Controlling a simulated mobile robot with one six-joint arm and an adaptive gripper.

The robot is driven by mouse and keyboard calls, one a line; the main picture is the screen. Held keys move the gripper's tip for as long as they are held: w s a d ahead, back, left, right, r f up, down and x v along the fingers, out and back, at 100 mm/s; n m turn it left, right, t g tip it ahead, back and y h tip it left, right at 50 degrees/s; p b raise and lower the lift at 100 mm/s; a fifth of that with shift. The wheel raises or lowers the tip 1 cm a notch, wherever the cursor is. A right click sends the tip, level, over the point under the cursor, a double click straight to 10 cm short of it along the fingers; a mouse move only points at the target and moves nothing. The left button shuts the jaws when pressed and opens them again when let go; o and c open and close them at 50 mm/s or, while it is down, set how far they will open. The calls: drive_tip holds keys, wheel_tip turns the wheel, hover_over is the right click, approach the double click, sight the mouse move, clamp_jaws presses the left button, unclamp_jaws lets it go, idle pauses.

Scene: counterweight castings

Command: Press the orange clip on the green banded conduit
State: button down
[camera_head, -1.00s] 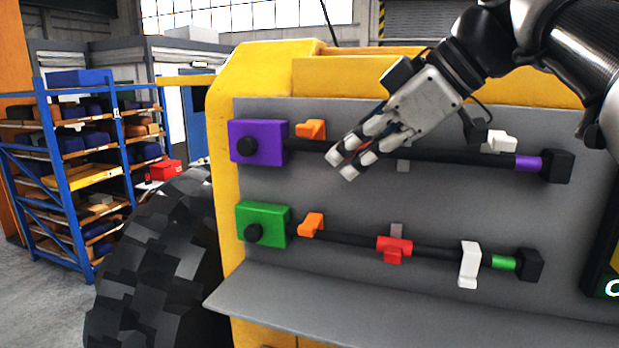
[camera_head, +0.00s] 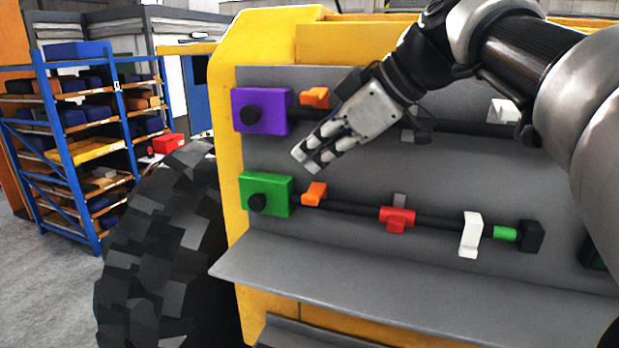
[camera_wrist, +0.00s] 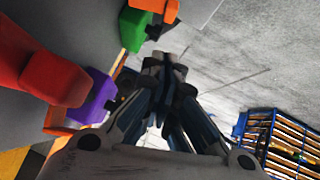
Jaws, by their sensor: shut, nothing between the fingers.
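The lower conduit carries a green box (camera_head: 266,195) at its left end and a green band (camera_head: 505,233) near its right end in the head view. Its orange clip (camera_head: 314,193) sits just right of the green box. A red clip (camera_head: 397,218) and a white clip (camera_head: 470,235) are farther right. My gripper (camera_head: 306,163) is shut and empty, angled down-left. In the picture its tips are just above the orange clip, with a gap between. The wrist view shows the closed fingers (camera_wrist: 170,65), the green box (camera_wrist: 135,28) and an orange clip (camera_wrist: 150,6) beside it.
The upper conduit has a purple box (camera_head: 262,110), another orange clip (camera_head: 315,97) and a white clip (camera_head: 504,110). A grey ledge (camera_head: 400,275) juts out below. A large tyre (camera_head: 160,255) and a blue rack (camera_head: 75,150) stand left. A red piece (camera_wrist: 55,80) is near in the wrist view.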

sight(314, 191)
drive_tip(key=shift+w+a+f, duration=0.1)
drive_tip(key=shift+w+f, duration=0.15)
drive_tip(key=shift+f, duration=0.55)
drive_tip(key=shift+w+a+f, duration=0.1)
drive_tip(key=shift+w+f, duration=0.15)
drive_tip(key=shift+f, duration=0.55)
drive_tip(key=shift+w+a+f, duration=0.1)
drive_tip(key=shift+w+f, duration=0.15)
drive_tip(key=shift+f, duration=0.55)
drive_tip(key=shift+d+f, duration=0.1)
drive_tip(key=shift+s+f+b, duration=0.15)
drive_tip(key=shift+f+b, duration=0.05)
drive_tip(key=shift+b, duration=0.75)
drive_tip(key=shift+t, duration=0.3)
